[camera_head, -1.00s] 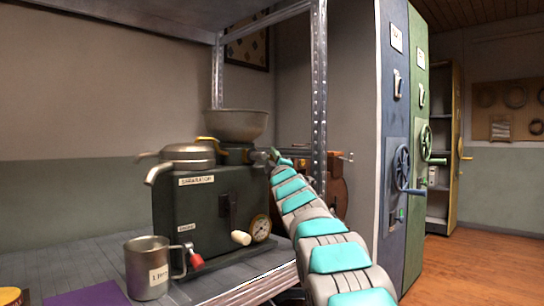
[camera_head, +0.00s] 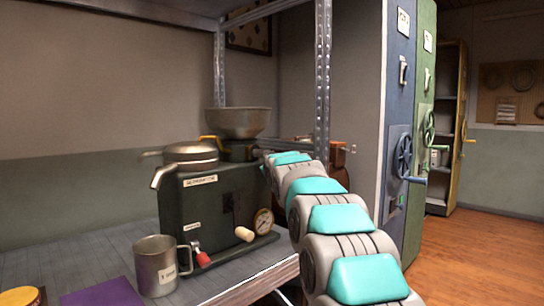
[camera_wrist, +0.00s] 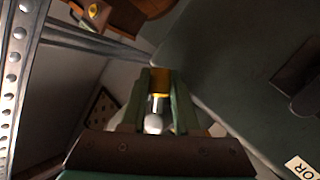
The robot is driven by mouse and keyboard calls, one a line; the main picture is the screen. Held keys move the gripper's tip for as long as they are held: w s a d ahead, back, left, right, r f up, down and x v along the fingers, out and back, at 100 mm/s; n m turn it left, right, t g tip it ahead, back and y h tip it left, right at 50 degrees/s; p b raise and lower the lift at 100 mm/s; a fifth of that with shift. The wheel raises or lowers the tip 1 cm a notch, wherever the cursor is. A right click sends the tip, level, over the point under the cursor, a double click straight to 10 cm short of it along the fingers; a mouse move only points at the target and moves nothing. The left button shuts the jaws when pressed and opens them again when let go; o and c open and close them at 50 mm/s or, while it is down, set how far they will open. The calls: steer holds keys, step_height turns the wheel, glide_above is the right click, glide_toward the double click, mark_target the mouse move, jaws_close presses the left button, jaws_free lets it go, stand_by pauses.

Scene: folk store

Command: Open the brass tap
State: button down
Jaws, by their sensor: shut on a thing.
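A dark green machine labelled as a separator (camera_head: 207,215) stands on the shelf, with a metal bowl (camera_head: 236,123) on top. A brass-yellow lever (camera_head: 209,138), apparently the brass tap's handle, shows under the bowl's left side in the head view. My gripper (camera_wrist: 159,85) shows in the wrist view as two green fingers beside the dark green housing. In the head view the gripper is hidden behind the machine and my arm.
A metal mug (camera_head: 156,267) stands in front of the machine, near a red-tipped lever (camera_head: 201,259) and a pale-knobbed lever (camera_head: 243,234). A perforated upright post (camera_head: 322,80) stands close to my arm. Cabinets with handwheels (camera_head: 404,155) are at right; the wooden floor there is clear.

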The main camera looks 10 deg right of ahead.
steer(key=shift+s+a+f+m+g+y, duration=0.2)
steer(key=shift+a+f+m+g+y, duration=0.1)
steer(key=shift+m+g, duration=0.45)
steer(key=c, duration=0.7)
jaws_free()
steer(key=shift+o, duration=0.2)
steer(key=shift+r, duration=0.1)
steer(key=b+v, duration=0.1)
steer(key=v, duration=0.7)
steer(key=shift+w, duration=0.1)
